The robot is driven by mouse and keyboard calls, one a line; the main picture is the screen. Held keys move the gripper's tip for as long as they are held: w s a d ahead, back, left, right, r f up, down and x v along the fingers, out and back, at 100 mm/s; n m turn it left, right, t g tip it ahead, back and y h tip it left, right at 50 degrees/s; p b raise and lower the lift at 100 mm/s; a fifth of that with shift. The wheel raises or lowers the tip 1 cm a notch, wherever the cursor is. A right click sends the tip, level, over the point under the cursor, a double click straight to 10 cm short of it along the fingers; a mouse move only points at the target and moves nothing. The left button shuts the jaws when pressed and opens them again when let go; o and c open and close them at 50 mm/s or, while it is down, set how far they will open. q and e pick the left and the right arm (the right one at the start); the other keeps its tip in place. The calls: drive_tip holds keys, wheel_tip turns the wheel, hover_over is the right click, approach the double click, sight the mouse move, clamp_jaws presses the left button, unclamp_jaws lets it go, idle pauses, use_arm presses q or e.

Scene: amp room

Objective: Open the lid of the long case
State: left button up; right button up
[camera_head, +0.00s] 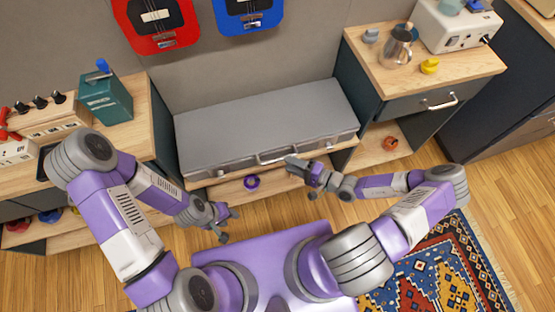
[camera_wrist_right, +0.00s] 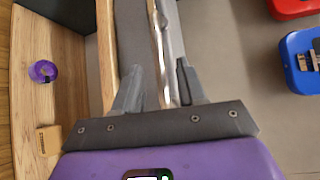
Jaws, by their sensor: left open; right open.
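The long case (camera_head: 262,118) is a grey box lying along the wall on a wooden shelf, with its lid shut. A light handle (camera_head: 273,160) and latches show on its front. In the right wrist view, the case front (camera_wrist_right: 133,35) and its bright metal edge run between my fingers. My right gripper (camera_head: 293,166) is open at the case's front, just right of the handle in the head view; its fingers (camera_wrist_right: 160,88) straddle the front edge, and I cannot tell whether they touch it. My left gripper (camera_head: 231,225) is open and empty, in front of the shelf and below the case's left part.
A purple roll (camera_head: 251,182) lies on the lower shelf (camera_head: 220,192). A teal box (camera_head: 105,98) stands on the left cabinet. A metal jug (camera_head: 396,48) stands on the right cabinet. Red and blue guitars (camera_head: 155,22) hang above the case. The lid's top is bare.

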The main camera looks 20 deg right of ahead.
sight(278, 159)
drive_tip(key=b+x, duration=0.1)
drive_tip(key=x, duration=0.5)
drive_tip(key=shift+a, duration=0.15)
drive_tip(key=shift+s, duration=0.1)
drive_tip(key=shift+c, duration=0.3)
clamp_jaws()
